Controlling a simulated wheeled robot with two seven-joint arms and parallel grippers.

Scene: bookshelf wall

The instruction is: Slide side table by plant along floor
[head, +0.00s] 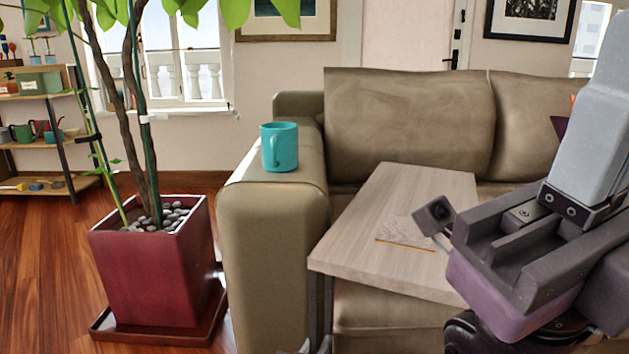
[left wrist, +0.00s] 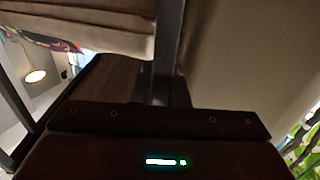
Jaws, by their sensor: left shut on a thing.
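The side table by the plant has a pale wood top (head: 400,205) with a thin, flat patterned item (head: 408,233) lying on it. It stands in front of the beige sofa, its top over the seat. A dark leg (head: 320,305) shows under its left front corner.
The sofa (head: 410,125) stands right behind the table, with a teal mug (head: 279,147) on its left arm. A potted plant (head: 155,265) in a dark red pot stands left of the sofa arm. Bare wood floor (head: 45,270) lies at the far left, before a shelf (head: 40,135).

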